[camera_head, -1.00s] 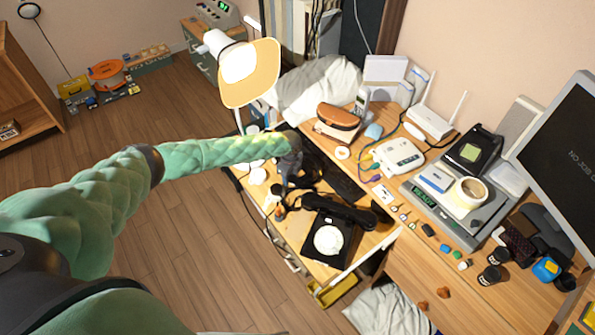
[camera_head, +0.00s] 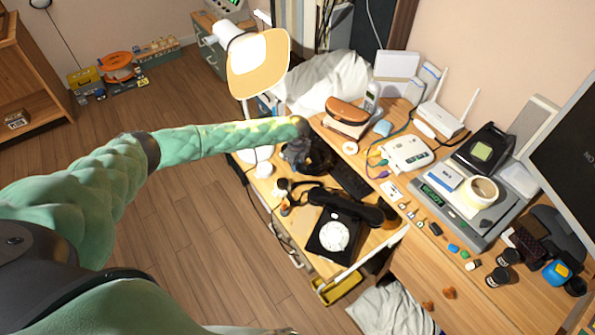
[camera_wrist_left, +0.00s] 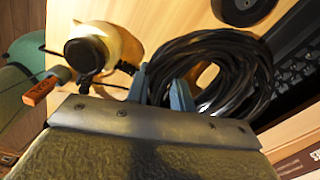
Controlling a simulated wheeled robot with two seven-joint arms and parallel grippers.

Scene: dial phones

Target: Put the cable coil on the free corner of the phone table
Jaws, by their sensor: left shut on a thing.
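The cable coil (camera_wrist_left: 228,70) is a loop of thin black cable. In the left wrist view my left gripper (camera_wrist_left: 162,85) is shut on its left side, with one finger outside the loop and one inside. In the head view the dark coil (camera_head: 318,155) hangs at my left gripper (camera_head: 296,156), over the back part of the wooden phone table (camera_head: 298,228); details there are small. A black dial phone (camera_head: 333,236) with a pale dial stands near the table's front right corner. My right gripper is not in view.
A black keyboard (camera_head: 350,180) lies right of the coil. A lamp (camera_head: 258,68) rises behind my left arm. A cream object with a black top (camera_wrist_left: 98,45) and an orange-ended tool (camera_wrist_left: 42,90) are left of the gripper. The right desk is crowded.

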